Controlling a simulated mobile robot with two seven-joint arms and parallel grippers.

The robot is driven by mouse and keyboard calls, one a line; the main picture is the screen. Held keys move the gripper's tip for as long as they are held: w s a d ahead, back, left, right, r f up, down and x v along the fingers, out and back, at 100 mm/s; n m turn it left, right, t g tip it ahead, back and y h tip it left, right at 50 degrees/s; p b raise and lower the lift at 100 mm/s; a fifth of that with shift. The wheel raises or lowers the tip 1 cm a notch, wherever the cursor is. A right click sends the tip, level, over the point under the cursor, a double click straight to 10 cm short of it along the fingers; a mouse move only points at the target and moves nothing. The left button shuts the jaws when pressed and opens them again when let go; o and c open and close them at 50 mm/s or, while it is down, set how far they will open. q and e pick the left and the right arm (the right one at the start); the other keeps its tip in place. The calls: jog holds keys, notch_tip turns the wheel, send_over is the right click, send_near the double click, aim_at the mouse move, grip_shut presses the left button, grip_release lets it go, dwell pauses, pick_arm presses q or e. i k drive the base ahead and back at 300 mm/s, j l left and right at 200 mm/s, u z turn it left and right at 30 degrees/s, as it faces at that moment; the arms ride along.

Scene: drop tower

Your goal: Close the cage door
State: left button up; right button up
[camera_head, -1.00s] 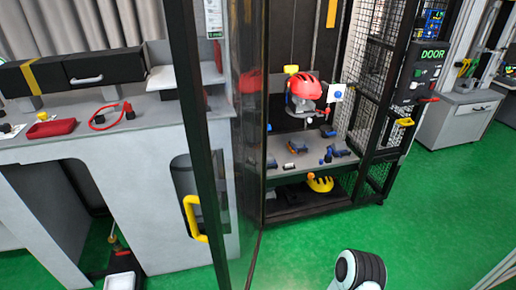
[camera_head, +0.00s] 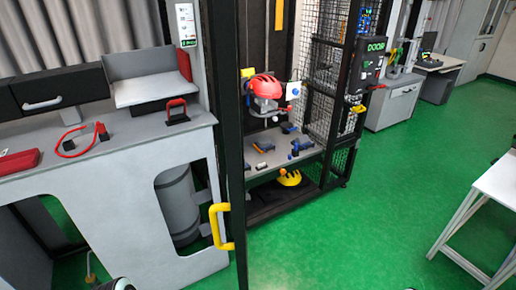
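The cage door (camera_head: 229,130) stands open and shows almost edge-on, as a tall dark frame in front of the cage. Its yellow handle (camera_head: 219,227) is low on its left side, in front of the grey bench. The cage (camera_head: 322,70) has black mesh sides and an open front. Inside are a red helmet (camera_head: 264,92) on a stand and a grey shelf with small dark and blue parts. A control box marked DOOR (camera_head: 374,50) is on the cage's right post. Neither gripper can be made out. A small dark rounded piece at the bottom left edge may be part of my arm.
A grey bench (camera_head: 110,150) stands left of the door, with a red-handled block (camera_head: 176,110) and a red cable (camera_head: 75,140) on it. A white table (camera_head: 493,190) is at the right edge. The green floor between is clear.

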aim_at(227, 12)
jog(key=i+j+z, duration=0.1)
jog(key=j+z, duration=0.25)
jog(key=j, duration=0.15)
jog(key=j+z, duration=0.3)
jog(key=j, duration=0.2)
jog(key=i+j+u, duration=0.2)
jog(key=j, duration=0.2)
jog(key=i, duration=0.05)
